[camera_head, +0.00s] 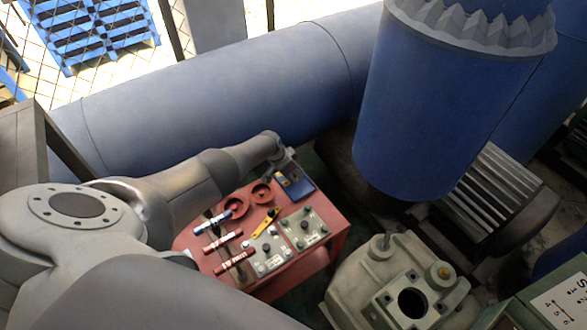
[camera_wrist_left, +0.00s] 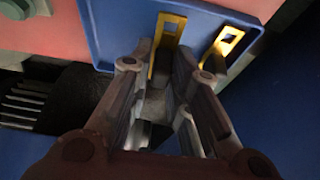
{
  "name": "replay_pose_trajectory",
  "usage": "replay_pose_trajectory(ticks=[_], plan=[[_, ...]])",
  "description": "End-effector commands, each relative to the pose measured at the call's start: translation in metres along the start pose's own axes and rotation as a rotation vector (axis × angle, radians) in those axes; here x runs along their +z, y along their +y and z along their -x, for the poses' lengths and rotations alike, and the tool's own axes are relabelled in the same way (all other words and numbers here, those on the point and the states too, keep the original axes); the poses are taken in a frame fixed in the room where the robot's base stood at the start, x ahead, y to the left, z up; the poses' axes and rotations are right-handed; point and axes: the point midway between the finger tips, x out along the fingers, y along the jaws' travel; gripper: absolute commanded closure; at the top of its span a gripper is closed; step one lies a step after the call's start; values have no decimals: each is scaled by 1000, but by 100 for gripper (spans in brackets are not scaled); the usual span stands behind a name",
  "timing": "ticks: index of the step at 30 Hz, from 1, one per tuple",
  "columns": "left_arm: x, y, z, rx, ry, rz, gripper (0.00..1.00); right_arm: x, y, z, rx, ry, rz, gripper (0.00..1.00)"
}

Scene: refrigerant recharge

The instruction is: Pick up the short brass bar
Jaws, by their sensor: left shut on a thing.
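My left gripper (camera_head: 287,165) reaches down over a blue tray (camera_head: 303,188) at the far end of the red bench. A second slotted brass bar (camera_wrist_left: 230,40) is beside the right finger, over the tray (camera_wrist_left: 108,28). I cannot tell for sure which bar is the shorter. In the head view, the gripper and wrist partly hide the tray and bars. My right gripper is not in view.
The red bench (camera_head: 325,218) holds red rings (camera_head: 235,206), a yellow tool (camera_head: 266,222), red-and-white tubes (camera_head: 222,241) and grey panels (camera_head: 303,228). A large blue pipe (camera_head: 220,85) runs behind, a blue cylinder (camera_head: 430,120) stands right, and a grey pump (camera_head: 385,285) is in front.

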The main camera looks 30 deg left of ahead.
Motion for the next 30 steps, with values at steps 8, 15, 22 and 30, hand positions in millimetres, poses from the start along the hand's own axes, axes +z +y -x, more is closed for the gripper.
replay_pose_trajectory(ticks=[8, 15, 22, 30], plan=[[-18, 0, 41, -1, 3, -1, 100, -4, 0, 42, -1, 0, 1, 65], [-32, -1, 74, -2, 4, 0, 100, -6, 0, 76, -1, 0, 1, 65], [-45, 0, 106, -1, 4, -1, 100, -9, 2, 107, 0, 0, 1, 65], [-57, 0, 136, -1, 4, -1, 100, -11, 5, 132, 3, -1, 2, 65]])
